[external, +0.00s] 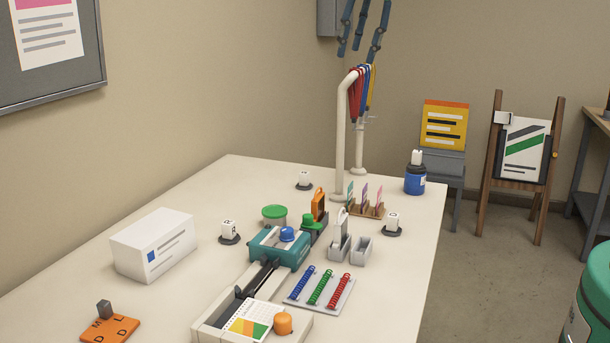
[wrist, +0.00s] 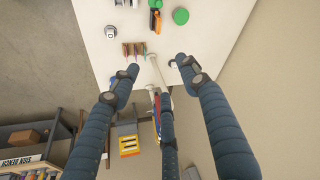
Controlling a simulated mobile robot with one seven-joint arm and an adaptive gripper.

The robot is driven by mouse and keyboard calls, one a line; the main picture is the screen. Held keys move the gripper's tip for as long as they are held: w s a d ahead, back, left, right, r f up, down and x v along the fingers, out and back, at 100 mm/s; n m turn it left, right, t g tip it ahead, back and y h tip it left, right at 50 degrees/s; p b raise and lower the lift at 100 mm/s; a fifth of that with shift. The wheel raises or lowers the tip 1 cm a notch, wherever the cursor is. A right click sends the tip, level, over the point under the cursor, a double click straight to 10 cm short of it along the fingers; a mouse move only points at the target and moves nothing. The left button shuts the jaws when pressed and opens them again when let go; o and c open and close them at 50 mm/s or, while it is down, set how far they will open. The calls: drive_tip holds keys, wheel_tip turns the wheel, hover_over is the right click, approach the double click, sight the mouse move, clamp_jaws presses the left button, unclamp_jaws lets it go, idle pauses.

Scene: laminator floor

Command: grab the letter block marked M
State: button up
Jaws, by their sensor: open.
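Small white letter blocks stand on dark round bases on the table: one at the far left (external: 304,177), one at mid left (external: 228,227) and one at the right (external: 393,218). Another white block (external: 416,157) sits on top of a blue jar (external: 415,180). Their letters are too small to read, so I cannot tell which is M. In the wrist view, a block (wrist: 110,31) shows at the top, and another (wrist: 195,79) lies near the right fingertip. My gripper (external: 359,45) is open and empty, high above the table's far end; its spread fingers also fill the wrist view (wrist: 158,80).
A white stand (external: 342,150) with hanging coloured lanyards rises just below my gripper. A wooden card rack (external: 366,210), green-lidded tub (external: 274,212), teal laminator (external: 280,252) and coil tray (external: 320,290) crowd the middle. A white box (external: 154,245) and orange letter board (external: 112,329) are left.

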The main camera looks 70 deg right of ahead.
drive_tip(key=w+d+f+m+g+h, duration=0.1)
drive_tip(key=w+d+f+m, duration=0.1)
drive_tip(key=w+d+f, duration=0.5)
drive_tip(key=w+d+f+m, duration=0.2)
drive_tip(key=w+d+f, duration=0.35)
drive_tip(key=w, duration=0.35)
drive_tip(key=w+d+f+m+g, duration=0.1)
drive_tip(key=w+d+f+m, duration=0.1)
drive_tip(key=w+d+f, duration=0.2)
drive_tip(key=w+d+f+m+g+h, duration=0.1)
drive_tip(key=w+d+f+m, duration=0.2)
drive_tip(key=d+f, duration=0.7)
wheel_tip(320, 180, down, 6)
drive_tip(key=shift+w+d+r, duration=0.15)
drive_tip(key=shift+w+d, duration=0.2)
drive_tip(key=shift+w, duration=0.8)
hover_over(304, 173)
drive_tip(key=a, duration=0.2)
wheel_tip(304, 173, down, 8)
drive_tip(key=shift+b+x, duration=0.6)
drive_tip(key=shift+x, duration=1.95)
